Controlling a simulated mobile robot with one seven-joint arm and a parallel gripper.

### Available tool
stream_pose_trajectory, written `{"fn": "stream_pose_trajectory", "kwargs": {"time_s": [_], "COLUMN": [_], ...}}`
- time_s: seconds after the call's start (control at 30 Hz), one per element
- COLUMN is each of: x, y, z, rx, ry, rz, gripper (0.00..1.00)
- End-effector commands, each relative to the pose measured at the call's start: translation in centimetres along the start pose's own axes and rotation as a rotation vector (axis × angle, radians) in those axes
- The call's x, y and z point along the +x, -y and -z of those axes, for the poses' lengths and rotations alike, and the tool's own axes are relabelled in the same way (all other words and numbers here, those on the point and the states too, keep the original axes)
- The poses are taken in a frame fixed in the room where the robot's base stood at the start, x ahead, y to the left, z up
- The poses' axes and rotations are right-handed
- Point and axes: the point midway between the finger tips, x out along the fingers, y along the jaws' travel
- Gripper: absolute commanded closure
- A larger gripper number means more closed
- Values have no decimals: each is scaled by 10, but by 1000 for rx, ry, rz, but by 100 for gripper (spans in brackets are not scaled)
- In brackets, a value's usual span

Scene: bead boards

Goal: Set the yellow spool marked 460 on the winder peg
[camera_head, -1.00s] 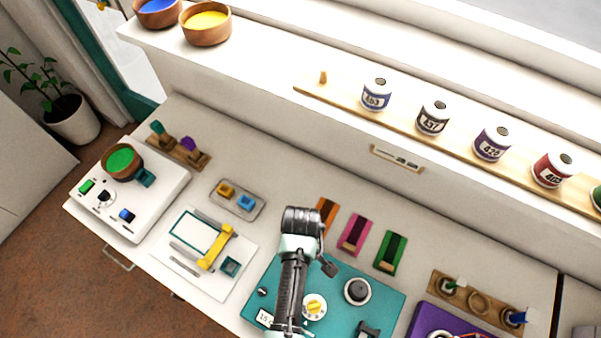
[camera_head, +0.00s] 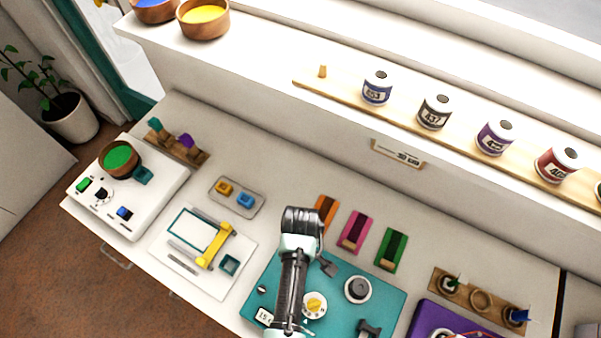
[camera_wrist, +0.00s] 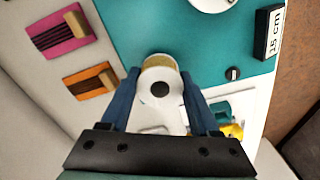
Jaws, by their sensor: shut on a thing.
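In the wrist view, my gripper (camera_wrist: 160,92) has its two blue fingers closed on either side of a spool (camera_wrist: 160,74). The spool shows a white end face with a dark centre hole and a strip of yellow along its far edge. Its number cannot be read. The spool is over or beside the teal board (camera_wrist: 140,35); its height above it cannot be told. In the head view, my arm covers part of the teal board (camera_head: 258,292) and hides the held spool. I cannot make out the winder peg; it may be hidden behind my arm or the spool.
A white plate with a yellow bar (camera_head: 222,245) is left. Several spools stand on the shelf rack, beside one bare peg (camera_head: 323,72).

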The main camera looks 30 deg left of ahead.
Motion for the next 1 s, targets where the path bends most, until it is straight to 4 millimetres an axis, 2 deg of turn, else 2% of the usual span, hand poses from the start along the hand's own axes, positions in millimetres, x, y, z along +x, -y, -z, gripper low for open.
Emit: {"fn": "stream_pose_trajectory", "kwargs": {"time_s": [0.23,0.8,1.0], "x": [1,20,21], "y": [0,0,0], "z": [0,0,0], "rx": [0,0,0], "ry": [0,0,0], "rz": [0,0,0], "gripper": [95,95,95]}}
